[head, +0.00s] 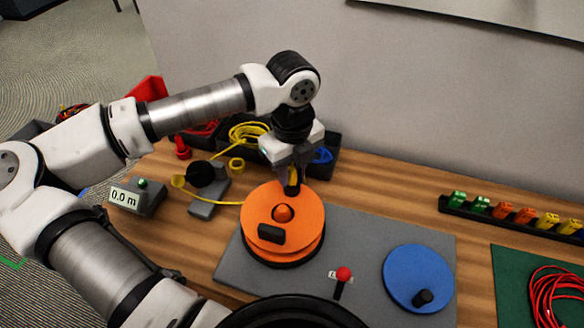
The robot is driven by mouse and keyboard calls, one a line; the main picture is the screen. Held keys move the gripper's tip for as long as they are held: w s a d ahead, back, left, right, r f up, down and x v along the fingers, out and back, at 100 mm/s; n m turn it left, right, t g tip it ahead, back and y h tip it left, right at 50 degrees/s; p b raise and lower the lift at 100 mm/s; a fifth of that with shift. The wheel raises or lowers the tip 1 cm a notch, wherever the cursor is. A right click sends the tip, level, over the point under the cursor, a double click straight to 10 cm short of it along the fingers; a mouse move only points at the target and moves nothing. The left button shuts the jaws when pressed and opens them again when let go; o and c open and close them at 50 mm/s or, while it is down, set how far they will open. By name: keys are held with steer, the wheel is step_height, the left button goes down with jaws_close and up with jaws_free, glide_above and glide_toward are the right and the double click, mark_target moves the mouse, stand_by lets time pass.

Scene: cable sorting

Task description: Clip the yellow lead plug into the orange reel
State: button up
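The orange reel (300,220) lies flat on a grey base plate, with a central knob and a black handle on top. My gripper (291,183) points down at the reel's far rim. A small patch of yellow, which looks like the yellow lead plug (293,174), shows between its fingers. The fingers hide most of it, and I cannot tell whether it is seated in the reel. The yellow lead (225,202) runs from the black-wheeled meter (203,183) to the reel's left edge.
A blue disc with a black handle (418,278) and a red-knobbed lever (343,275) share the grey plate (370,235). A display box (137,196) reads 0.0 m. Dark bins with coiled cables stand behind. A rack of coloured plugs (480,214) and a green mat (512,285) are at right.

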steer(key=o, duration=0.3)
